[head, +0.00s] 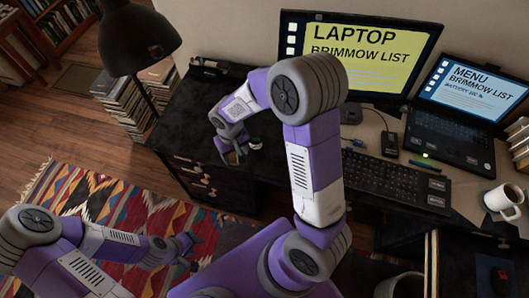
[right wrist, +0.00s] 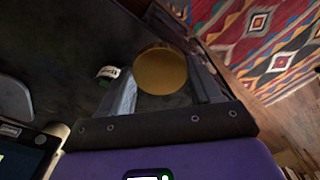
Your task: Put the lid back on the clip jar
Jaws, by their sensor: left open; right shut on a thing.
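My right gripper (head: 232,150) is shut on a round gold lid (right wrist: 160,72), held above the dark desk near its left front edge. In the right wrist view the lid sits between the two fingers (right wrist: 165,88); in the head view the lid (head: 232,158) is partly covered by the gripper. A small object with a pale label (right wrist: 108,73) stands on the desk just beside the fingers; it also shows in the head view (head: 255,143). It may be the clip jar, but I cannot tell surely. My left gripper (head: 187,248) is open and empty, low over the rug.
A keyboard (head: 385,183), a monitor (head: 360,55), a laptop (head: 455,135) and a white mug (head: 503,200) stand on the desk's right side. A dark lamp (head: 138,40) and book stacks (head: 125,100) are at the left. The patterned rug (head: 120,205) lies below.

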